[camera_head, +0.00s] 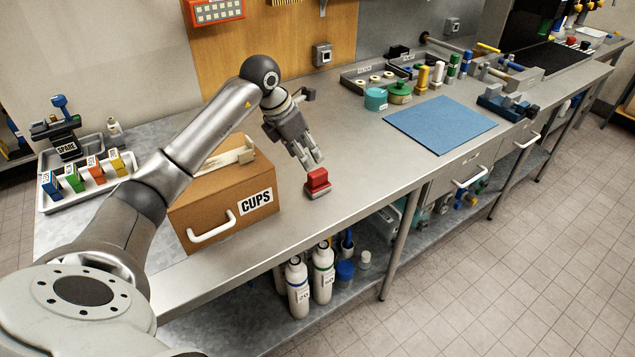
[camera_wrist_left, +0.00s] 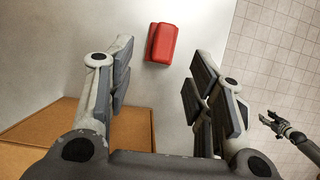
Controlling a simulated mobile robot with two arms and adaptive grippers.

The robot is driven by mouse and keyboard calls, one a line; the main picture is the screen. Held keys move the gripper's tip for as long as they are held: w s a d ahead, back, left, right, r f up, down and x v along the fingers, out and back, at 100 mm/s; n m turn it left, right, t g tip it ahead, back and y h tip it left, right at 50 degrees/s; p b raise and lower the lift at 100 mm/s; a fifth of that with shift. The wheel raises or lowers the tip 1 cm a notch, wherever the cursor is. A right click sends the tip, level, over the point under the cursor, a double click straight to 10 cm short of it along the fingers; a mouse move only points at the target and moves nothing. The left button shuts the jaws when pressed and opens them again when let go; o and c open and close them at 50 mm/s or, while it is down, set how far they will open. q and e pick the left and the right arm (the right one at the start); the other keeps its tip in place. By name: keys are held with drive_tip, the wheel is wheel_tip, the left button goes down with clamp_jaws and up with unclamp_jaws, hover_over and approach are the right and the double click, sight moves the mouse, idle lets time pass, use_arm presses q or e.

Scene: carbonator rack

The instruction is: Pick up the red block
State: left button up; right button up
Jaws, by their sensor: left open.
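The red block (camera_head: 318,179) sits on the steel counter near its front edge, to the right of the CUPS box. It has a grey lower part in the head view. My left gripper (camera_head: 313,162) is open just above and behind the block, fingers pointing down. In the left wrist view the red block (camera_wrist_left: 162,43) lies beyond the open fingertips (camera_wrist_left: 158,75), about midway between them, with nothing held. At the right of the left wrist view, what looks like my right gripper (camera_wrist_left: 268,118) hangs over the floor, too small to judge.
The brown CUPS box (camera_head: 222,190) stands left of the block, close to my left arm. A blue mat (camera_head: 440,124) lies to the right. Counter (camera_head: 345,205) around the block is clear.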

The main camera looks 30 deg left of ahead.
sight(317, 172)
use_arm(q)
drive_tip(key=x, duration=0.3)
drive_tip(key=shift+w+d+f+p, duration=0.15)
drive_tip(key=shift+f+p, duration=0.15)
drive_tip(key=shift+w+d+f+p, duration=0.15)
drive_tip(key=shift+w+f+p, duration=0.05)
drive_tip(key=shift+f+p, duration=0.25)
drive_tip(key=p+x, duration=0.1)
drive_tip(key=x, duration=0.2)
drive_tip(key=shift+w+d+f, duration=0.1)
drive_tip(key=shift+d+f, duration=0.1)
drive_tip(key=shift+w+f, duration=0.2)
drive_tip(key=shift+f, duration=0.25)
clamp_jaws()
drive_tip(key=shift+r, duration=0.1)
